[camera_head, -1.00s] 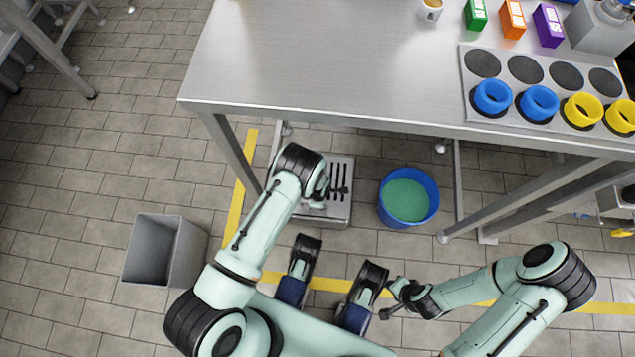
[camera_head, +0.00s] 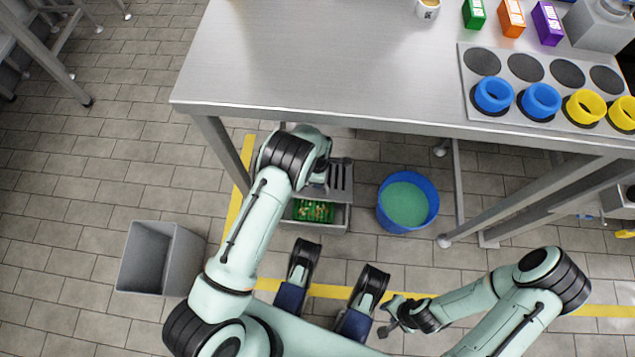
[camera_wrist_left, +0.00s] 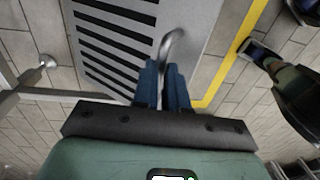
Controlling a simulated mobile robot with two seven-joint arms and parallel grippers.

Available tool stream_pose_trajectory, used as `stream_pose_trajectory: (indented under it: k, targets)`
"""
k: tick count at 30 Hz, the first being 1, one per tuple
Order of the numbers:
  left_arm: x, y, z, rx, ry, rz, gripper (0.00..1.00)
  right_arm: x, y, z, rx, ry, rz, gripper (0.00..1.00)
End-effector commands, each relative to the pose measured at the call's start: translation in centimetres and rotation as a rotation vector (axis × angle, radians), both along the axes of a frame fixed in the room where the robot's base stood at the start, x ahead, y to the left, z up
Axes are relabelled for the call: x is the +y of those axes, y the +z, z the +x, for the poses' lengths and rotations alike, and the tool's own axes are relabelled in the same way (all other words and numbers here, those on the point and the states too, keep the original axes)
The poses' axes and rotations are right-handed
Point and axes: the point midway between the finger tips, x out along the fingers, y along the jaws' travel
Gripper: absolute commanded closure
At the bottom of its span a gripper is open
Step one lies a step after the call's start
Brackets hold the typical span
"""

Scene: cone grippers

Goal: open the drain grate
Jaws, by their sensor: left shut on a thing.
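The drain grate (camera_head: 341,179) is a silver plate with dark slots, under the left end of the steel table. It lies slid back over the drain box (camera_head: 338,222), whose front part is uncovered. A green basket with small bits in it (camera_head: 313,211) shows inside. In the left wrist view, the grate (camera_wrist_left: 112,35) has a curved metal handle (camera_wrist_left: 172,42). My left gripper (camera_wrist_left: 165,82) is shut on this handle; in the head view my own arm mostly hides it. My right gripper (camera_head: 388,316) is open and empty, low over the floor at the front.
A blue bucket of green liquid (camera_head: 381,211) stands right of the drain. A grey bin (camera_head: 140,262) stands at the left. The table (camera_head: 300,70) overhangs the drain, and its left front leg (camera_head: 222,148) is close to my left arm.

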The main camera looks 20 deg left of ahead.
Motion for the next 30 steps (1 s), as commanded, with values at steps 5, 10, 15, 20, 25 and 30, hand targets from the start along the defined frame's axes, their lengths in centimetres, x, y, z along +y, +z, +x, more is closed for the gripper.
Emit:
stream_pose_trajectory:
  k: [5,10,15,20,25,30]
  targets:
    - [0.92,0.19,1.43,-0.049,0.004,0.015,1.0,0.0,-0.05,-0.02,0.001,0.0,0.0,0.62]
    - [0.94,0.16,1.45,-0.048,0.004,0.016,0.68,0.01,-0.05,0.01,0.0,0.0,0.0,0.62]
    - [0.79,0.15,1.35,-0.046,0.003,0.013,0.62,0.02,-0.03,0.03,-0.002,0.001,0.0,0.62]
    - [0.64,0.16,1.29,-0.044,0.003,0.012,0.62,0.02,-0.02,0.04,-0.002,0.001,0.0,0.62]
    - [0.49,0.16,1.24,-0.043,0.002,0.009,0.62,0.02,-0.01,0.04,-0.002,0.001,0.0,0.62]
    - [0.39,0.16,1.19,-0.041,0.001,0.008,0.62,0.02,0.0,0.05,-0.002,0.001,0.0,0.62]
